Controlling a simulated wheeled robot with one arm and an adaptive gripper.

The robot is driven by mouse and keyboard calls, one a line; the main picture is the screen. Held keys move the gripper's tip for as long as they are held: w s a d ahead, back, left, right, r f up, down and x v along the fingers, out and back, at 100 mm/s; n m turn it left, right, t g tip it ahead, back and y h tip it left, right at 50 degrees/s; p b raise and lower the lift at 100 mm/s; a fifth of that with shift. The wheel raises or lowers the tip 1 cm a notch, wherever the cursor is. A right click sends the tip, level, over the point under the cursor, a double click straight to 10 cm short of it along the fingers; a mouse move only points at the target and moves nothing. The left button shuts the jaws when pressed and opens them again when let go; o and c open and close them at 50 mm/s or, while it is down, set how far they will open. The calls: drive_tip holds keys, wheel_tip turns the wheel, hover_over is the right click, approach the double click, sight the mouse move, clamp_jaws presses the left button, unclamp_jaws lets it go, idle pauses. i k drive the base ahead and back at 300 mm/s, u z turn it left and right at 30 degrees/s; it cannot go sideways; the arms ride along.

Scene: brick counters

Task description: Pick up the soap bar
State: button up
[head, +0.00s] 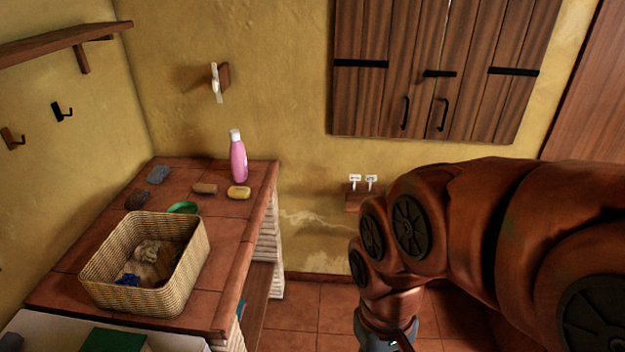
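The soap bar (239,192) is a small yellow block with rounded edges. It lies flat on the tiled counter, near the counter's right edge and just in front of a pink bottle. My arm comes in from the right and bends down over the floor, to the right of the counter. Only the grey upper end of my gripper (378,346) shows at the bottom edge of the head view. Its fingers are cut off below the frame, so its opening is hidden. The visible part is well apart from the soap bar.
The pink bottle (238,160) stands upright behind the soap. A small brown block (204,188) lies to its left, a green round item (183,207) nearer. A wicker basket (185,268) holds several items at the front. Floor space (303,310) right of the counter is clear.

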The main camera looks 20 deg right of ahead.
sight(234, 191)
drive_tip(key=u, duration=0.35)
drive_tip(key=k, duration=0.45)
drive_tip(key=z, duration=1.7)
drive_tip(key=i, duration=2.85)
drive_tip(key=u, duration=2.85)
